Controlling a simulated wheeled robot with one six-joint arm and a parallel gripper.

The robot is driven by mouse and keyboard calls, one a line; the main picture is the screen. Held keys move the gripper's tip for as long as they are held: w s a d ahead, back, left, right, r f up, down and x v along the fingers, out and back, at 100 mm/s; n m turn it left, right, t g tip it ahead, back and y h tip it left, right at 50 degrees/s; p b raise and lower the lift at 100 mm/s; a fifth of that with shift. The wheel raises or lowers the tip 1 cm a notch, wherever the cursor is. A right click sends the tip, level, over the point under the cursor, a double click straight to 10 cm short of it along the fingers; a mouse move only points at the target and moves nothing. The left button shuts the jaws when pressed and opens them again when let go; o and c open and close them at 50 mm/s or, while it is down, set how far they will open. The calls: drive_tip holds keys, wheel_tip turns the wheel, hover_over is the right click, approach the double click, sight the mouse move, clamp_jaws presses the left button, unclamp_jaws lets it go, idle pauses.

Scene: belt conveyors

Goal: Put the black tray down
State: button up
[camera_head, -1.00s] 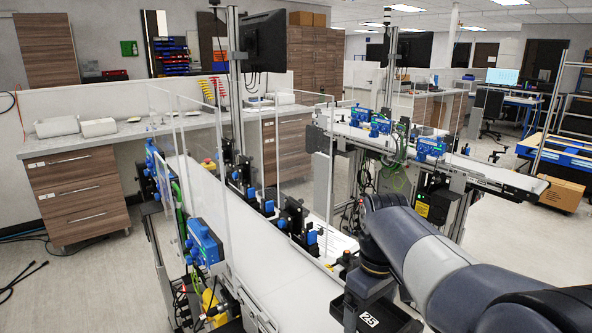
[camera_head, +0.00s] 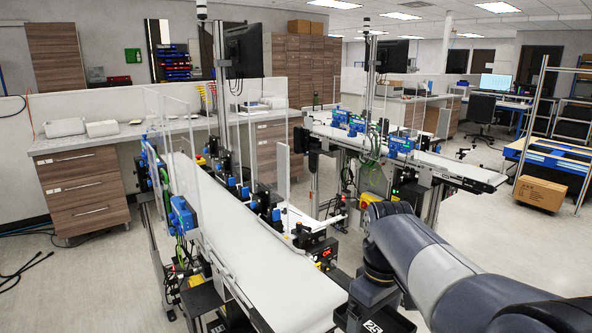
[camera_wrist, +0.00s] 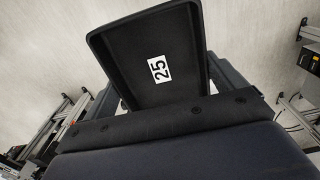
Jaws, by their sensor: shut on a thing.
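The black tray (camera_wrist: 150,65) carries a white label reading 25 and fills the upper middle of the wrist view. In the head view the tray (camera_head: 374,322) shows at the bottom edge, partly cut off, just right of the near end of the white belt conveyor (camera_head: 262,268). My gripper (camera_wrist: 165,108) is shut on the tray and holds it in the air. Its fingertips are mostly hidden by the tray and wrist. In the wrist view pale floor lies behind the tray.
A second conveyor (camera_head: 455,170) runs across behind the first, to the right. Blue sensor boxes (camera_head: 183,215) and clear guards line the near conveyor. A cardboard box (camera_head: 540,194) sits on the floor at right. The near belt looks empty.

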drive_tip(key=shift+s+d, duration=0.25)
drive_tip(key=shift+s, duration=0.1)
drive_tip(key=shift+w+a, duration=0.3)
drive_tip(key=shift+w, duration=0.1)
drive_tip(key=w+f+m, duration=0.2)
drive_tip(key=f+m, duration=0.1)
drive_tip(key=f, duration=0.9)
drive_tip(key=w+f+m, duration=0.2)
drive_tip(key=f+m, duration=0.2)
drive_tip(key=f, duration=0.9)
drive_tip(key=shift+w+d+f, duration=0.15)
drive_tip(key=shift+w+d, duration=0.1)
drive_tip(key=shift+d, duration=0.1)
drive_tip(key=shift+d, duration=0.1)
